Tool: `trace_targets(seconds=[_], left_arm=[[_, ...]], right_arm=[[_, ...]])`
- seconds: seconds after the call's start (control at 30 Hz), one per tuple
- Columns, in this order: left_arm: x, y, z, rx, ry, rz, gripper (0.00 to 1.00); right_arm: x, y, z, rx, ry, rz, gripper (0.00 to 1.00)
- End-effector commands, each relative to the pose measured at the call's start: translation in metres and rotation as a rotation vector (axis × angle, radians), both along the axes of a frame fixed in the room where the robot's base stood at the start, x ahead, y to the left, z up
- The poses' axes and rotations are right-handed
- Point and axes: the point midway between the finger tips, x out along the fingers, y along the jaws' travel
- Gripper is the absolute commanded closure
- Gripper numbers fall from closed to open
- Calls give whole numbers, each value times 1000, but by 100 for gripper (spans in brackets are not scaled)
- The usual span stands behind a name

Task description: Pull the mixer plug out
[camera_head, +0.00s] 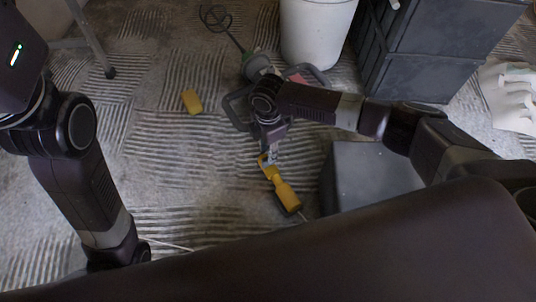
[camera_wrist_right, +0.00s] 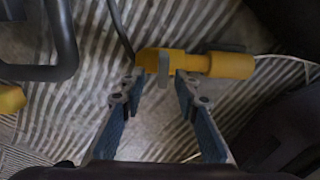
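The yellow mixer plug (camera_head: 264,160) lies on the floor in line with a yellow connector (camera_head: 287,196). In the right wrist view the plug (camera_wrist_right: 150,58) and connector (camera_wrist_right: 232,65) appear joined end to end, with a grey tab standing up in front of the plug. My right gripper (camera_head: 270,154) is over the plug. In the wrist view its fingers (camera_wrist_right: 158,88) are apart, with tips just short of the plug and nothing held. The mixer (camera_head: 256,62), with its whisk, lies farther back, partly hidden by my right arm. My left gripper is out of sight.
A grey box (camera_head: 365,175) stands close right of the connector. A white bucket (camera_head: 316,35) and dark crates (camera_head: 425,65) stand behind. A yellow block (camera_head: 192,102) lies to the left. A cable (camera_wrist_right: 120,28) runs to the plug. The ridged floor at left is mostly clear.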

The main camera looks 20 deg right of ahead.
Motion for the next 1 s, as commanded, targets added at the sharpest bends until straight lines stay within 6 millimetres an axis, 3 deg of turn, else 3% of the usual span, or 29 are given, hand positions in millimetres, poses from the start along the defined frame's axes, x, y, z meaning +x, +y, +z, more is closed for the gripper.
trace_targets(seconds=[0.2,0.4,1.0], left_arm=[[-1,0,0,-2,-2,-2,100],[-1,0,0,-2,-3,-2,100],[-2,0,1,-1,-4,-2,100]], right_arm=[[1,0,48,1,-4,1,71],[1,0,74,0,-3,1,71],[1,0,81,-1,-1,0,71]])
